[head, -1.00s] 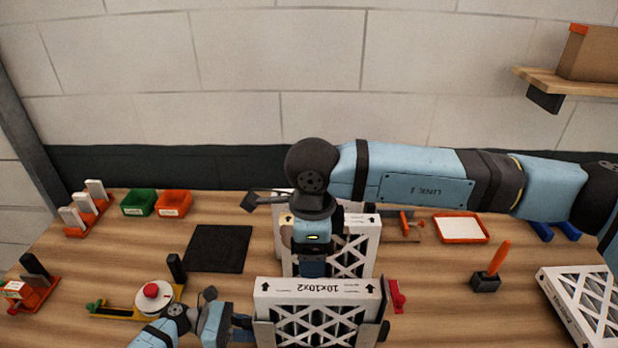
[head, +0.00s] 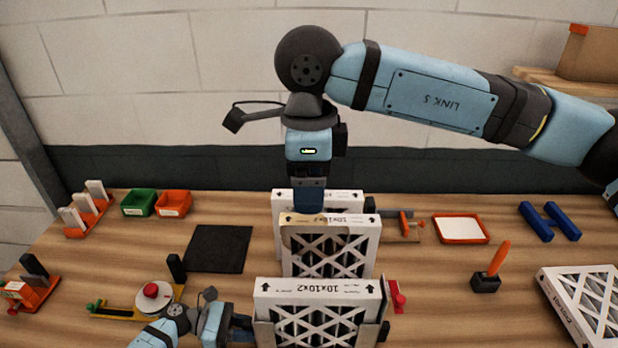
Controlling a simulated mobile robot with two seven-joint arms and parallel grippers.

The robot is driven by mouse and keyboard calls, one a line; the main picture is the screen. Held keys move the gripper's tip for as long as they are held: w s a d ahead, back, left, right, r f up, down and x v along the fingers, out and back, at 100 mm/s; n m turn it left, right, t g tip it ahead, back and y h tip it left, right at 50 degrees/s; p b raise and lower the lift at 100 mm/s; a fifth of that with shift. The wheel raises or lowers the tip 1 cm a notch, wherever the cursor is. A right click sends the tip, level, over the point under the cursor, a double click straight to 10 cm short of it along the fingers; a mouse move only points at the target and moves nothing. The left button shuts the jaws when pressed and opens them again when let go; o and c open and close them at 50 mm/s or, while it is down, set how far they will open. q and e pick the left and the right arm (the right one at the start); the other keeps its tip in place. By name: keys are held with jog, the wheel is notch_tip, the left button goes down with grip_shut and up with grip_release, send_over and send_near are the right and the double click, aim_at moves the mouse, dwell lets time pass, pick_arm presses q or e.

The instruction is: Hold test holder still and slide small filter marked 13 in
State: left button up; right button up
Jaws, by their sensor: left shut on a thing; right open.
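A white boxed filter (head: 315,292) printed 10x10x2 stands upright at the front centre, between the dark side pieces of what looks like the test holder (head: 384,331). My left gripper (head: 246,328) is at its left side, shut on the holder's left edge; the contact is partly hidden. A second white filter (head: 353,222) stands upright behind it, with a tan patch on its top left. A third filter (head: 340,195) stands at the back, partly hidden. My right gripper (head: 308,208) is open, pointing down just above the second filter. I cannot make out a 13 on any filter.
A white filter (head: 585,307) lies at the right edge. A black mat (head: 219,248), green bin (head: 138,203), orange bin (head: 173,203), red-rimmed tray (head: 461,229), blue stand (head: 550,221) and orange-handled tool (head: 493,267) are spread around.

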pick_arm(q)
jog(key=o, duration=0.8)
